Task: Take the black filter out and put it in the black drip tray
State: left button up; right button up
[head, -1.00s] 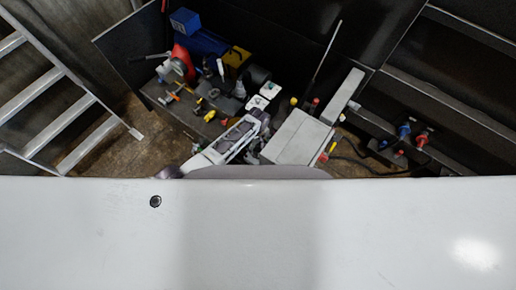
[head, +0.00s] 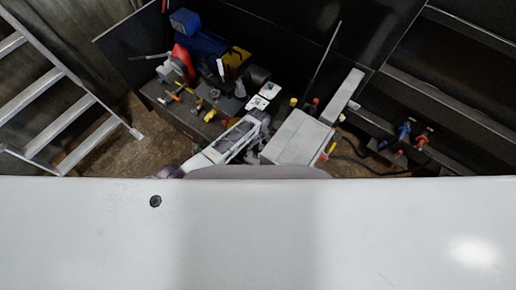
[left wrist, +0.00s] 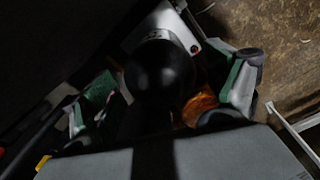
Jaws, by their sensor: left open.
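In the left wrist view a smooth, round black body, which looks like the black filter (left wrist: 160,72), lies between the spread fingers of my left gripper (left wrist: 163,103). The fingers stand apart on either side of it; contact is not clear in the dark picture. In the head view my left gripper (head: 262,124) is small and partly hidden by my own arm, beside a grey box. I cannot pick out the filter there. I cannot identify the black drip tray in either view. My right gripper is not in view.
The grey box (head: 296,138) stands close to the right of my left gripper. Beyond is a crowded bench (head: 190,118) with small fittings, a blue motor (head: 205,42) and a red part (head: 183,62). A ladder (head: 75,100) stands at the left. An orange part (left wrist: 200,104) sits beside the black body.

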pick_arm(q)
jog(key=shift+m, duration=1.8)
jog(key=shift+p, duration=0.3)
jog(key=shift+m, duration=2.6)
jog(key=shift+p, duration=0.3)
jog(key=shift+m, duration=2.5)
jog(key=shift+m, duration=0.3)
jog(key=shift+m, duration=2.3)
